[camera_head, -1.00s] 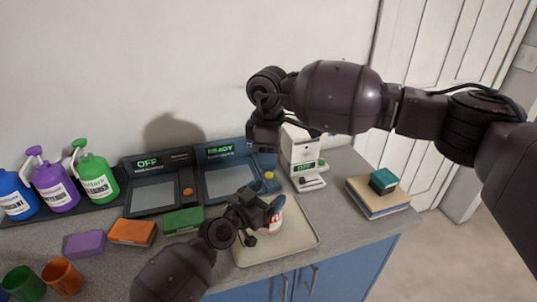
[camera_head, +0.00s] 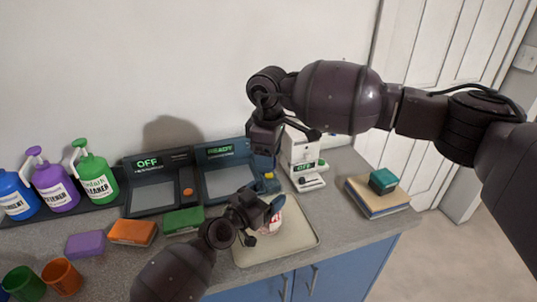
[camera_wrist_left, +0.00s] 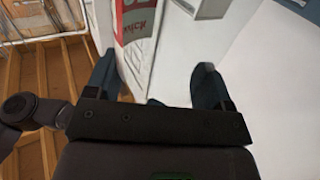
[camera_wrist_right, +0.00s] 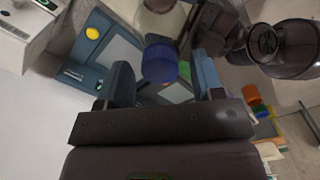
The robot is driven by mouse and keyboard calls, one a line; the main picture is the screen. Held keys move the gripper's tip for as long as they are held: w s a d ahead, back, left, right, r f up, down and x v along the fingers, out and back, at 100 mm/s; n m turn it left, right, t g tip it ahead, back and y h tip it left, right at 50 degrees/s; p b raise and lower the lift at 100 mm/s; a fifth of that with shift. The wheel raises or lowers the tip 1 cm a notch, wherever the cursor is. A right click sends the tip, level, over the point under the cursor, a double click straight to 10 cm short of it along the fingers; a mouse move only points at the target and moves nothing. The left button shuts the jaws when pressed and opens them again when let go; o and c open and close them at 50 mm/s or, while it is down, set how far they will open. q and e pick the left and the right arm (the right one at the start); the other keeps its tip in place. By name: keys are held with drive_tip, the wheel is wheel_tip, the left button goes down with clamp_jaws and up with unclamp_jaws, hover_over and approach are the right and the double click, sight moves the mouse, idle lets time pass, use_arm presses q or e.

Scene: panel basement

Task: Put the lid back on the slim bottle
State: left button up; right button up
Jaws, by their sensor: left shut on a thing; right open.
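My left gripper (camera_head: 268,212) is shut on a pale bottle (camera_head: 270,228) with a red and white label, over the tray. In the left wrist view the label (camera_wrist_left: 137,35) shows between the fingers. My right gripper (camera_head: 265,160) is open, higher and behind the left one. In the right wrist view a blue cylindrical end (camera_wrist_right: 160,63) on a pale, see-through-looking body shows between the open fingers, beside my left gripper. It may be the lid, but I cannot tell whether it is attached to the held bottle. The bottle's mouth is not clearly seen.
A beige tray (camera_head: 290,245) lies on the counter. Panels reading OFF (camera_head: 152,190) and READY (camera_head: 225,182) stand behind it, with a white machine (camera_head: 303,160) to the right. Books (camera_head: 375,197) lie at the right. Sponges (camera_head: 132,231), cups (camera_head: 62,277) and spray bottles (camera_head: 96,180) fill the left.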

drive_tip(key=shift+r, duration=2.25)
drive_tip(key=shift+c, duration=0.3)
